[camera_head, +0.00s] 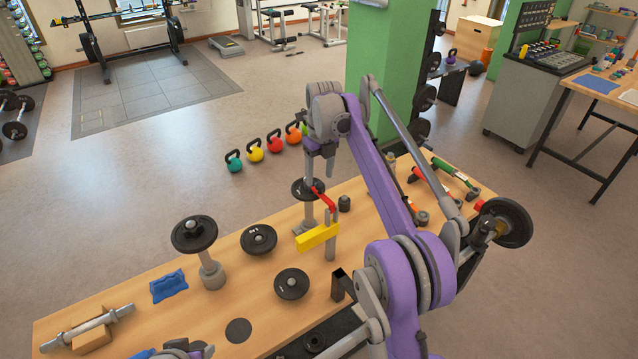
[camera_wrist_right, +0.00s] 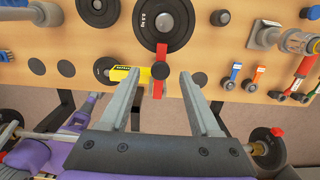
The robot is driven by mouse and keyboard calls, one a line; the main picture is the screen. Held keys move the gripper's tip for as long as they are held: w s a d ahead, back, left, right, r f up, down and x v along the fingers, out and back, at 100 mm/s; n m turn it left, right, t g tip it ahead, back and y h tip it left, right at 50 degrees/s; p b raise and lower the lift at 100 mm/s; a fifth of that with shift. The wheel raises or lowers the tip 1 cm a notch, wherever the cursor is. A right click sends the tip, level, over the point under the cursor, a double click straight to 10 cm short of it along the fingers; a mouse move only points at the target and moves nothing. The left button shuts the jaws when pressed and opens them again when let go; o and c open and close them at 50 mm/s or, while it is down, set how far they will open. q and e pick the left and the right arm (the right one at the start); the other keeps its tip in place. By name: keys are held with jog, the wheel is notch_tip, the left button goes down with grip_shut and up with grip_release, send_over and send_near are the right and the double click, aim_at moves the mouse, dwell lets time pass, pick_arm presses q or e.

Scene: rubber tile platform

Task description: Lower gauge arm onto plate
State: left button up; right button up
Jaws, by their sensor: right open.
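The gauge has a grey post (camera_head: 331,238), a yellow block (camera_head: 316,237) and a red arm (camera_head: 325,200). The red arm slants up from the post towards a black plate (camera_head: 301,194) on a grey stand. In the right wrist view the red arm (camera_wrist_right: 160,52) points at the edge of the plate (camera_wrist_right: 176,16); I cannot tell if they touch. My right gripper (camera_head: 314,172) points down above the gauge. In the wrist view its open fingers (camera_wrist_right: 161,73) lie either side of the red arm and its black knob (camera_wrist_right: 161,70), apart from them. My left gripper does not show clearly.
Other black plates (camera_head: 258,239) (camera_head: 292,284) lie on the wooden bench (camera_head: 225,265). A plate on a grey stand (camera_head: 194,233) and a blue cloth-like piece (camera_head: 168,286) are at left. A dumbbell handle (camera_head: 95,325) rests at the front left. Orange and green-handled tools (camera_head: 453,172) lie at right.

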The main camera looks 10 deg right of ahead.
aim_at(320, 184)
notch_tip(320, 184, up, 5)
jog(key=shift+f, duration=0.1)
jog(key=shift+s+r, duration=0.25)
jog(key=shift+r, duration=0.05)
jog(key=shift+w, duration=0.1)
